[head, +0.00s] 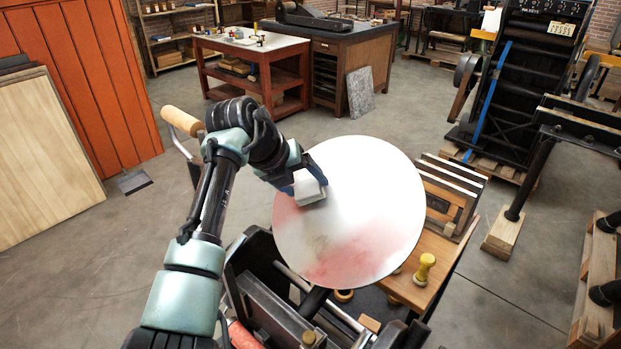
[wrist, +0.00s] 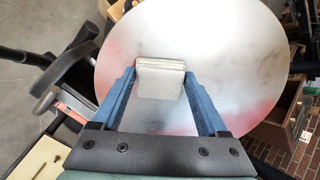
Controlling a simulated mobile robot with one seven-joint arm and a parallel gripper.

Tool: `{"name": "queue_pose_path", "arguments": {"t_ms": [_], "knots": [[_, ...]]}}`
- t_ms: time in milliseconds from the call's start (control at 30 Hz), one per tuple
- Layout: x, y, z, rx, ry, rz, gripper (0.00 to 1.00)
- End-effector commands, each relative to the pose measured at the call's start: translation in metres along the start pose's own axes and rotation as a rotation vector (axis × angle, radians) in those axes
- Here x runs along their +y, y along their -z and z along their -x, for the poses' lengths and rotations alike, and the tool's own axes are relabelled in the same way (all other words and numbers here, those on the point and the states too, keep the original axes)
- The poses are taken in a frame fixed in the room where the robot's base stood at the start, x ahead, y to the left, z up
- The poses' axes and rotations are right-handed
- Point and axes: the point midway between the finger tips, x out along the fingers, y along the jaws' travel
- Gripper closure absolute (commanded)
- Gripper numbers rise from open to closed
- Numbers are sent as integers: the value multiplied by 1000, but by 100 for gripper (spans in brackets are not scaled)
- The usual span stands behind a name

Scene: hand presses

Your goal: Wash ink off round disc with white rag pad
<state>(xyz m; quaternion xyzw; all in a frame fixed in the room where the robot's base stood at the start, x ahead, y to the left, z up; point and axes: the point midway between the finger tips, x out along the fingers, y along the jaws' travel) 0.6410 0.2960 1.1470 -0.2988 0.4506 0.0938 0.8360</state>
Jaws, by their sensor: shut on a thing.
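The round disc (head: 375,190) is a pale metal plate on the press, tilted toward me. Red ink smears show along its lower part and its left side, with a faint greyish patch low on the left. In the wrist view the disc (wrist: 225,50) fills the middle, with red at its left edge and lower down. My gripper (head: 303,188) is shut on the white rag pad (head: 308,187), at the disc's upper left. The wrist view shows the pad (wrist: 160,80) between both blue fingers, over the disc's face. I cannot tell whether pad and disc touch.
The black press frame (head: 262,275) stands below the disc. A wooden side shelf (head: 440,255) at the right holds a yellow-handled stamp (head: 424,268) and a rack of framed boards (head: 455,190). A wooden-handled lever (head: 182,121) rises left of my arm. Open floor lies beyond.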

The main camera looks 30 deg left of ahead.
Motion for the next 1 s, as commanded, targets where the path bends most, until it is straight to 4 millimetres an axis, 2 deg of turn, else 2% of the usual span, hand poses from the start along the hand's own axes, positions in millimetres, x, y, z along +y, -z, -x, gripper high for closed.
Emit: {"name": "queue_pose_path", "arguments": {"t_ms": [300, 500, 633, 1000], "knots": [[37, 19, -3, -1, 0, 3, 68], [46, 24, -2, 1, 1, 0, 68], [40, 20, -1, 1, 1, -1, 68], [0, 0, 0, 1, 1, 0, 68]]}}
